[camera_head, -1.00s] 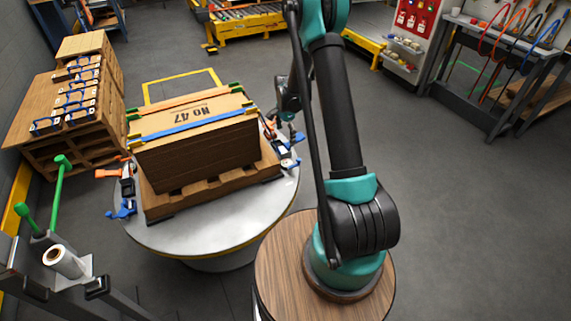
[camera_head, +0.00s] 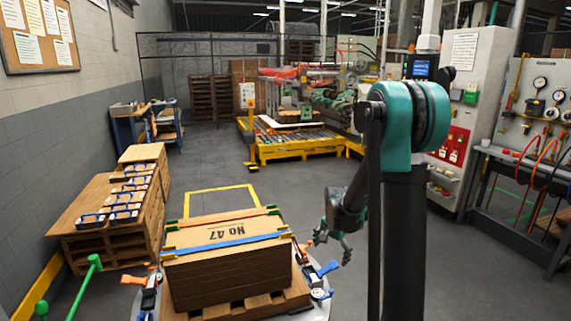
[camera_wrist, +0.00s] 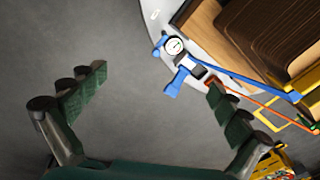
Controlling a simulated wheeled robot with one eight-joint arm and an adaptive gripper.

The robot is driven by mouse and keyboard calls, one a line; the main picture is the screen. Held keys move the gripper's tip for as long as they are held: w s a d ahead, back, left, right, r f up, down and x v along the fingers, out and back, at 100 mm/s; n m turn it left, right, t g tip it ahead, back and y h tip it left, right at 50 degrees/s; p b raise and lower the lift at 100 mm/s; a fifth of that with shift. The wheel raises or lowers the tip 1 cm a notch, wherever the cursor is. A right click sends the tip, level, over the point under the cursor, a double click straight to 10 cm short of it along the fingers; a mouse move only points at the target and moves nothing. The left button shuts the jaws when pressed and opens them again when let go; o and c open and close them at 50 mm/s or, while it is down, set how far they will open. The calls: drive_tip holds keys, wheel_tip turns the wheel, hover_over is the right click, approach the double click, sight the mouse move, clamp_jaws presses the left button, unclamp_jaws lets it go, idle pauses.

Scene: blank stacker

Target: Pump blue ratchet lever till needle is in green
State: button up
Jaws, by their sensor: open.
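My gripper (camera_head: 335,245) is right of the crate. In the wrist view my gripper (camera_wrist: 158,80) is open and empty, with the lever apart from both fingers.
An orange strap (camera_head: 225,218) also crosses the crate, and another ratchet (camera_head: 150,285) hangs at its left. Blue-handled parts lie on a wooden stack (camera_head: 75,210) at left. The floor right of the table is clear.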

drive_tip(key=s+d+r+n+t, duration=0.1)
drive_tip(key=s+n, duration=0.3)
drive_tip(key=s, duration=0.8)
drive_tip(key=s+d+r+n+t, duration=0.1)
drive_tip(key=s+n, duration=0.4)
drive_tip(key=s, duration=0.7)
drive_tip(key=shift+d+r+t, duration=0.4)
drive_tip(key=shift+r, duration=0.3)
